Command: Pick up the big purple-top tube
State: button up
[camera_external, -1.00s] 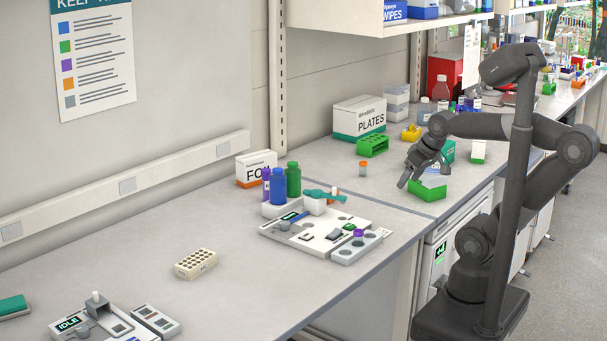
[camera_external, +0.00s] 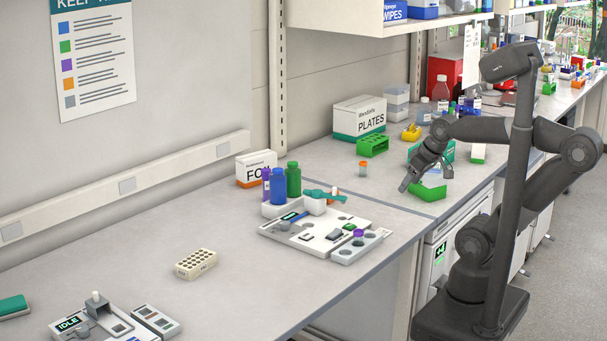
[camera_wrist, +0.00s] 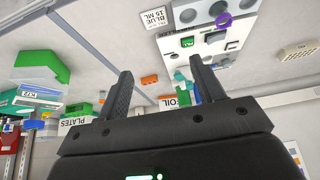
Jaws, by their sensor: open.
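A purple-capped tube (camera_external: 358,236) stands in a small grey block (camera_external: 346,254) at the right end of the white device on the near bench. Its purple top also shows in the wrist view (camera_wrist: 224,21), upper right and beyond my fingers. A taller purple tube (camera_external: 266,182) stands beside blue and green bottles in a white holder farther back. I cannot tell for sure which is the big one. My gripper (camera_external: 427,179) is open over the bench, right of and apart from both. In the wrist view my gripper (camera_wrist: 163,82) has nothing between its fingers.
A green rack piece (camera_external: 428,192) lies just below my gripper. A green rack (camera_external: 373,146), a PLATES box (camera_external: 359,118) and an orange-capped vial (camera_external: 362,169) stand behind. A white device (camera_external: 318,230) lies left. The bench between is mostly clear.

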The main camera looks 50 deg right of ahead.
jog(key=shift+c, duration=0.5)
jog(key=w+r+m, duration=0.1)
jog(key=w+r, duration=0.3)
jog(key=w, duration=0.7)
jog(key=w+r, duration=0.3)
jog(key=w, duration=0.8)
jog(key=m+h, duration=0.1)
send_near(266, 170)
jog(key=shift+t, duration=0.4)
jog(key=x, duration=0.8)
jog(key=shift+s+d+f, duration=0.1)
jog(key=shift+s+f, duration=0.1)
jog(key=shift+s, duration=0.1)
